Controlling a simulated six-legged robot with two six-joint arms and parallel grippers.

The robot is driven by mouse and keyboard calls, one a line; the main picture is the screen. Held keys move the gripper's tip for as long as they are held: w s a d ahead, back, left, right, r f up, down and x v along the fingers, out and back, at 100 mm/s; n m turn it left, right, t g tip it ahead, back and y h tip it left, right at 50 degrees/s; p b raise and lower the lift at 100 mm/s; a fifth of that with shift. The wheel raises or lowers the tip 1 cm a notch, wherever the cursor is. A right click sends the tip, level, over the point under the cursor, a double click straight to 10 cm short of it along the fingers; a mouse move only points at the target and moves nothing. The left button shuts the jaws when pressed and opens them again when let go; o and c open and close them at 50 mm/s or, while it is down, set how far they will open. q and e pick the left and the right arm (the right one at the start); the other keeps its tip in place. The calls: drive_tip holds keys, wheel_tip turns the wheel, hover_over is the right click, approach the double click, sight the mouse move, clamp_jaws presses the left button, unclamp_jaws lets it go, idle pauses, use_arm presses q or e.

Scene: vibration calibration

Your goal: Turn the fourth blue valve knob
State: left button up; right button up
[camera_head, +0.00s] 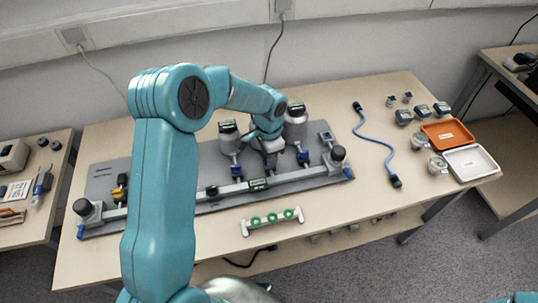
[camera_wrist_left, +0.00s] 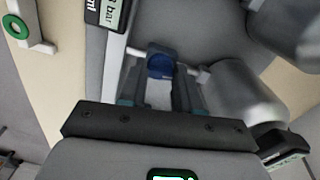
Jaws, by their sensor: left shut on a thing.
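A grey board (camera_head: 222,200) on the table carries a pipe assembly with several blue valve knobs, among them one left of my gripper (camera_head: 236,170) and one right of it (camera_head: 303,156). My left gripper (camera_head: 271,160) is over the board between these two and points down. In the left wrist view, my left gripper (camera_wrist_left: 155,95) is shut on a blue valve knob (camera_wrist_left: 160,66), with a finger on each side of it. My own arm hides part of the board's left side. I cannot tell this knob's turn angle. My right gripper is not in view.
Grey canisters (camera_head: 295,128) stand behind the pipe, close to my left gripper. A white rack with green rings (camera_head: 272,220) lies in front of the board. A blue cable (camera_head: 375,140), orange tray (camera_head: 447,134) and white tray (camera_head: 470,163) lie on the right.

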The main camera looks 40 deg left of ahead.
use_arm(q)
drive_tip(key=shift+w+r+m, duration=0.1)
drive_tip(key=shift+w+m, duration=0.05)
drive_tip(key=shift+m, duration=0.75)
drive_tip(key=o, duration=1)
drive_tip(key=shift+o, duration=0.3)
wheel_tip(320, 180, up, 16)
drive_tip(key=shift+r+p, duration=0.15)
drive_tip(key=shift+p, duration=0.15)
